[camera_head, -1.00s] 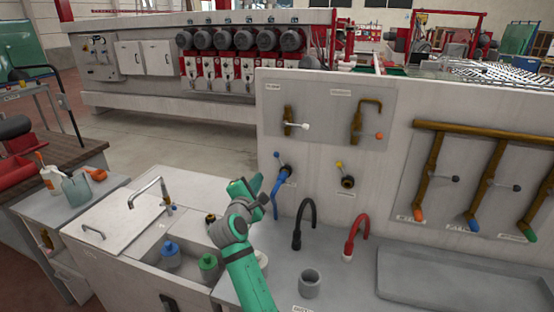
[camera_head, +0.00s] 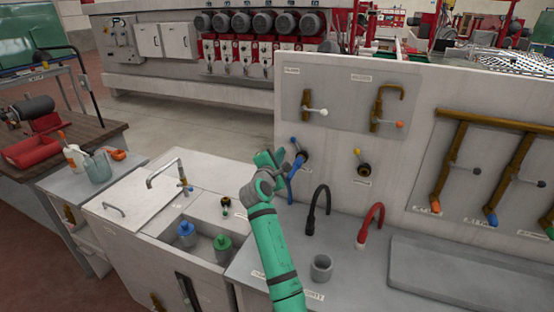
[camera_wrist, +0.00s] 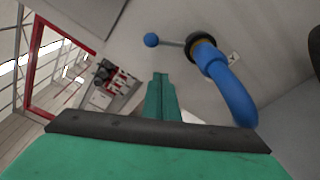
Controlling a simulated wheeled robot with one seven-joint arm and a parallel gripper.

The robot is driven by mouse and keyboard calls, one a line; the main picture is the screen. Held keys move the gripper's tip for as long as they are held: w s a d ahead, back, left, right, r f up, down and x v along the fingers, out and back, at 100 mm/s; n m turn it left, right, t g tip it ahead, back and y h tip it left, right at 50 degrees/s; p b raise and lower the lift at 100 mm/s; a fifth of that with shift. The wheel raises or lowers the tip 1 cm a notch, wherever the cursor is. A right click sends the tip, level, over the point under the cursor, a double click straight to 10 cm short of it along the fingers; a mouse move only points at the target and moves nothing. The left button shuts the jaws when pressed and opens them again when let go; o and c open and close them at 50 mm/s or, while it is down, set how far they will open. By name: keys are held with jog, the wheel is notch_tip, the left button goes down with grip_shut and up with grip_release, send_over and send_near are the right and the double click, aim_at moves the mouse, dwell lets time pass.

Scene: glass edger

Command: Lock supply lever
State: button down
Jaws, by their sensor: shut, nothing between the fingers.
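A valve lever with a blue knob (camera_head: 293,140) sits on the white wall panel, above the blue hose (camera_head: 290,185). In the wrist view the blue knob (camera_wrist: 151,40) is on a thin rod running left from the dark valve body, and the blue hose (camera_wrist: 232,92) bends down from it. My gripper (camera_head: 268,158) is shut and empty, just left of this valve. In the wrist view my green fingers (camera_wrist: 160,95) are together, below the knob and apart from it. Another lever with a yellow knob (camera_head: 357,152) is to the right. I cannot read which label says supply.
Above are a white-knobbed valve (camera_head: 323,112) and a second valve pipe (camera_head: 376,110) on a grey plate. A black hose (camera_head: 312,215) and a red hose (camera_head: 366,225) rise from the counter near a grey cup (camera_head: 321,267). A sink with blue and green bottles is left.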

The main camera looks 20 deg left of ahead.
aim_at(296, 144)
jog(key=shift+w, duration=0.9)
jog(key=shift+w+d, duration=0.15)
jog(key=shift+d, duration=0.05)
jog(key=shift+s+d+r, duration=0.25)
jog(key=shift+d+r, duration=0.25)
jog(key=shift+d, duration=0.2)
jog(key=shift+s+d+r, duration=0.25)
jog(key=shift+d+r, duration=0.2)
jog(key=shift+d, duration=0.25)
